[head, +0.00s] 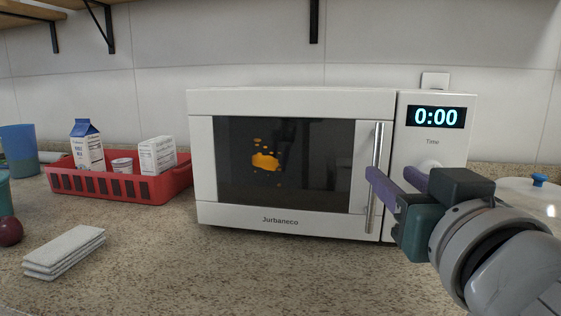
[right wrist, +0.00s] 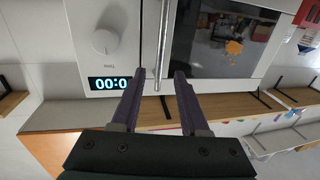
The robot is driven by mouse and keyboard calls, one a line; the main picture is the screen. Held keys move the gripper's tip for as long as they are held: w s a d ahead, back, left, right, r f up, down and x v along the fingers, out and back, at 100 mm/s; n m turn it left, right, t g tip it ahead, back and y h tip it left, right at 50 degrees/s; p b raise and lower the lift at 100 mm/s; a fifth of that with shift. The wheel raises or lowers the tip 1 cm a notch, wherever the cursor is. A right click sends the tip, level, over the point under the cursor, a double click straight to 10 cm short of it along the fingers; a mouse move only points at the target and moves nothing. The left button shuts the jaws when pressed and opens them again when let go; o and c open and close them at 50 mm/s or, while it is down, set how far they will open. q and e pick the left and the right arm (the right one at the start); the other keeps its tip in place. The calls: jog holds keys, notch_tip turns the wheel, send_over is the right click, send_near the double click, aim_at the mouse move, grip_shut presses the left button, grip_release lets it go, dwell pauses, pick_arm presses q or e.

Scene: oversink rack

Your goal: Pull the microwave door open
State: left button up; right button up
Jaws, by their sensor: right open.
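A white microwave (head: 290,100) stands on the counter against the wall, its door (head: 330,160) shut. The door has a dark window with an orange splat on it and a vertical metal handle (head: 375,175) at its right edge. My right gripper (head: 389,172) is open and empty in front of the handle. In the right wrist view, the handle (right wrist: 163,45) lines up with the gap between the two purple fingers of the gripper (right wrist: 160,72). I cannot tell how deep the handle sits between them. My left gripper is not in view.
A red basket (head: 120,187) with a milk carton (head: 87,150) and other boxes stands left of the microwave. A folded white cloth (head: 64,250) and a dark red round item (head: 10,232) lie front left. A white lidded pot (head: 535,195) is at the right. The counter before the microwave is clear.

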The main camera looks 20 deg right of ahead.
aim_at(378, 162)
jog(key=x, duration=0.7)
jog(key=shift+w, duration=0.1)
grip_shut()
dwell(1.2)
